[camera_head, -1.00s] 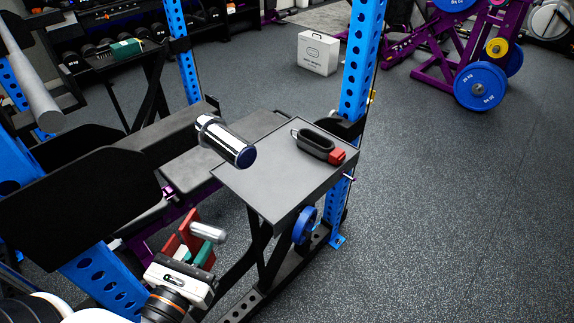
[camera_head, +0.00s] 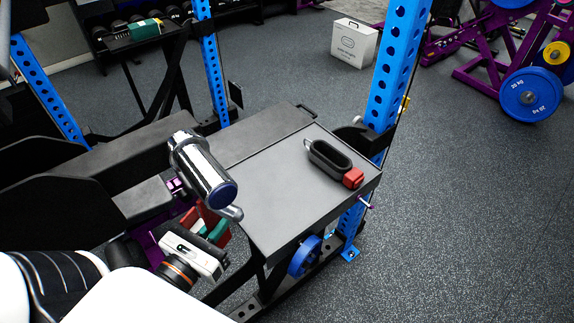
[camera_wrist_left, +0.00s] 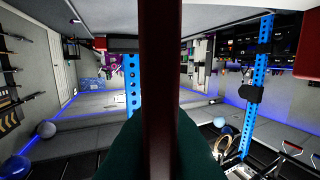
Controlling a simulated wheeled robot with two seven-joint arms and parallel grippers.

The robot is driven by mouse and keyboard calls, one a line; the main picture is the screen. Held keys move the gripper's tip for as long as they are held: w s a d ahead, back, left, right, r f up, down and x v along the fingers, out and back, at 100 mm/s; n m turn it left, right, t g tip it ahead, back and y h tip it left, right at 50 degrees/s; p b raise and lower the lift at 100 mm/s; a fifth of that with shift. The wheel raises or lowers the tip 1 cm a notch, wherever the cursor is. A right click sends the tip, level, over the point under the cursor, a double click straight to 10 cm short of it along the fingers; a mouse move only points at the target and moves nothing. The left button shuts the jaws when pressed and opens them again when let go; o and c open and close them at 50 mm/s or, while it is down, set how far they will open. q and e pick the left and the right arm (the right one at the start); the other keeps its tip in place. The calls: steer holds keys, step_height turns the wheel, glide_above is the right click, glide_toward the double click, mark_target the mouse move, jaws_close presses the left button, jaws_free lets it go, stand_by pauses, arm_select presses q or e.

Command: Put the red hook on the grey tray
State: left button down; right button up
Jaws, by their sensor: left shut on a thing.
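My left gripper (camera_head: 211,238) is at lower left, beside the near left edge of the grey tray (camera_head: 270,195). It is shut on the red hook (camera_head: 222,236), a red piece with a silver peg, held tilted between teal-green finger pads. The silver peg overlaps the tray's left edge in the head view; I cannot tell whether it touches. In the left wrist view the hook is a dark red upright bar (camera_wrist_left: 161,80) between the dark green pads. The pads and gripper body hide part of the hook. My right gripper is not in view.
A black oblong loop (camera_head: 329,158) with a red block (camera_head: 353,178) lies on the tray's right part. A chrome bar end (camera_head: 205,170) with a blue cap juts over its left side. A blue upright (camera_head: 398,70) stands behind. The tray's middle and front are bare.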

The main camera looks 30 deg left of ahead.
arm_select(q)
steer(key=shift+w+r, duration=0.2)
steer(key=shift+r, duration=0.05)
steer(key=w+f+p, duration=0.1)
steer(key=w, duration=0.4)
steer(key=w+f+p, duration=0.1)
steer(key=w+p, duration=0.1)
steer(key=w, duration=0.3)
steer(key=w+f+p, duration=0.1)
steer(key=w+p, duration=0.1)
steer(key=w, duration=0.4)
steer(key=shift+w+f, duration=0.1)
steer(key=shift+f, duration=0.15)
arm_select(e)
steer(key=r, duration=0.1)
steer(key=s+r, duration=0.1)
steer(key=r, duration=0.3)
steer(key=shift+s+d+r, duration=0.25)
